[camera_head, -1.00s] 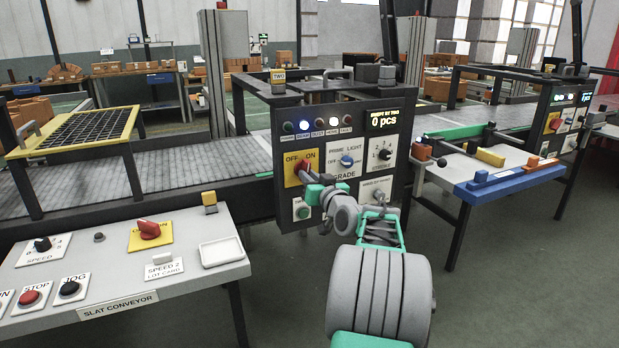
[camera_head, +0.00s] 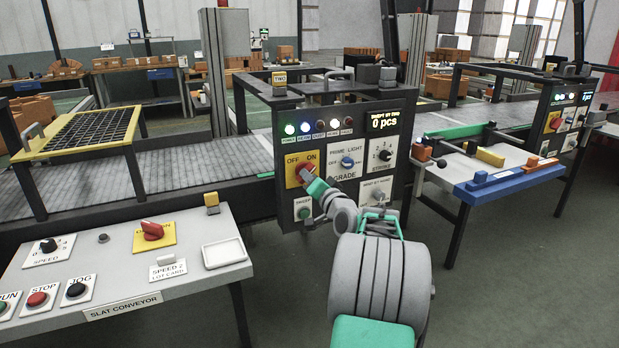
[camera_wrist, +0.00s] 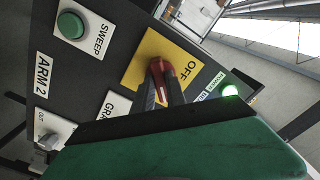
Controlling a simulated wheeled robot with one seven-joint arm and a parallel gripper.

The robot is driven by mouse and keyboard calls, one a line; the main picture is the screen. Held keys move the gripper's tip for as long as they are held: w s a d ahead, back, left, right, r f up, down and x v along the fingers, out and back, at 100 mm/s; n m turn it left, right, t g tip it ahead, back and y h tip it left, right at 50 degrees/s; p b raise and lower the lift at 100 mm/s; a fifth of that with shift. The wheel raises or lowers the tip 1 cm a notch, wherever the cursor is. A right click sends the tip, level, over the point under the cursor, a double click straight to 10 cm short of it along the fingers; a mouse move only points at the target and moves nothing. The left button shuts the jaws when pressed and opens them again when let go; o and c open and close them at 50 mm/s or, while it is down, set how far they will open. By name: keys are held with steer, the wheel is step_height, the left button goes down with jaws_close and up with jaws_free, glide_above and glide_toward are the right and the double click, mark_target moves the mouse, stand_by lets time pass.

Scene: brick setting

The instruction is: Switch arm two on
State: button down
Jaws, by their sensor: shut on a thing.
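The arm two panel (camera_head: 340,160) stands in the middle of the head view, with a "TWO" tag on top; an "ARM 2" label (camera_wrist: 41,75) shows in the wrist view. Its red switch knob (camera_wrist: 160,69) sits on a yellow OFF/ON plate (camera_head: 292,160). My gripper (camera_wrist: 163,86) is shut on this knob, dark fingers at either side. In the head view, my gripper (camera_head: 309,180) reaches the plate from the lower right and partly hides the knob. A green lamp (camera_head: 290,129) at the row's left end is lit; it also glows in the wrist view (camera_wrist: 230,91).
Beside the knob are a blue prime light knob (camera_head: 347,162), a black dial (camera_head: 384,155) and a green sweep button (camera_wrist: 70,25). A slat conveyor desk (camera_head: 120,265) stands at front left. A blue-edged table (camera_head: 510,180) stands right. Grey floor is open at lower right.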

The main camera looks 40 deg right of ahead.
stand_by(0.4)
steer(key=c, duration=1.4)
jaws_free()
steer(key=shift+o, duration=0.2)
steer(key=v, duration=0.8)
steer(key=shift+w+r, duration=0.1)
